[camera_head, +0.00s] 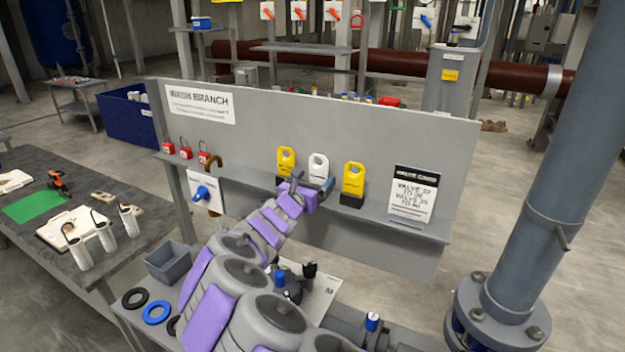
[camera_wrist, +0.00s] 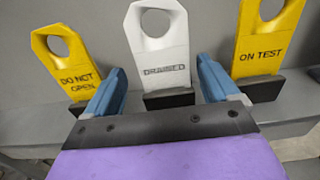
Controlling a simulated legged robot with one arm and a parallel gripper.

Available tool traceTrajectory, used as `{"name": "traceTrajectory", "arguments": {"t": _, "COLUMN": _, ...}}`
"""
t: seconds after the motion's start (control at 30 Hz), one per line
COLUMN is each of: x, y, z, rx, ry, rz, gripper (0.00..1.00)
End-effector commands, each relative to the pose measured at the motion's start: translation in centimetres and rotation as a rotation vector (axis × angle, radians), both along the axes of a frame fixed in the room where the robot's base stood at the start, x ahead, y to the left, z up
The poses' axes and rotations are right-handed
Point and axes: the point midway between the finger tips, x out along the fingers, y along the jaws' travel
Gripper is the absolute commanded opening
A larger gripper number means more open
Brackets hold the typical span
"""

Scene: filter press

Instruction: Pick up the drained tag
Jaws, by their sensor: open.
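The drained tag (camera_wrist: 160,50) is white with a round hole at its top and the word DRAINED on its face. It stands upright in a dark holder on the shelf, between two yellow tags. In the head view the white tag (camera_head: 318,166) shows just behind my gripper (camera_head: 312,190). In the wrist view my gripper (camera_wrist: 160,92) is open, with one blue finger at each side of the tag's lower part. The tag is not clamped. I cannot tell how far the fingertips reach past its face.
A yellow DO NOT OPEN tag (camera_wrist: 70,60) stands close at the left and a yellow ON TEST tag (camera_wrist: 262,45) at the right. Red padlocks (camera_head: 186,152) sit at the shelf's left. A valve card (camera_head: 412,194) stands at its right. A grey panel (camera_head: 265,115) rises behind.

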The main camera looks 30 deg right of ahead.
Motion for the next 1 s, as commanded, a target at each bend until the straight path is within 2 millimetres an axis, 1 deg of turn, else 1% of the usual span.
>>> {"name": "traceTrajectory", "arguments": {"t": 0.03, "x": 0.4, "y": -0.8, "z": -0.2, "rx": 0.003, "ry": 0.001, "rz": -0.002, "gripper": 0.88}}
{"name": "traceTrajectory", "arguments": {"t": 0.13, "x": 0.8, "y": -1.2, "z": -0.1, "rx": 0.000, "ry": 0.000, "rz": -0.001, "gripper": 0.88}}
{"name": "traceTrajectory", "arguments": {"t": 0.4, "x": 0.9, "y": 0.0, "z": 0.2, "rx": -0.012, "ry": -0.001, "rz": 0.000, "gripper": 0.87}}
{"name": "traceTrajectory", "arguments": {"t": 0.53, "x": 0.9, "y": 0.1, "z": 0.2, "rx": -0.011, "ry": -0.001, "rz": 0.001, "gripper": 0.75}}
{"name": "traceTrajectory", "arguments": {"t": 0.9, "x": 0.9, "y": -1.2, "z": 0.0, "rx": -0.001, "ry": 0.000, "rz": 0.000, "gripper": 0.39}}
{"name": "traceTrajectory", "arguments": {"t": 0.97, "x": 0.9, "y": -1.1, "z": 0.0, "rx": -0.002, "ry": 0.001, "rz": -0.001, "gripper": 0.34}}
{"name": "traceTrajectory", "arguments": {"t": 1.0, "x": 0.9, "y": -1.1, "z": 0.0, "rx": -0.003, "ry": 0.000, "rz": -0.001, "gripper": 0.34}}
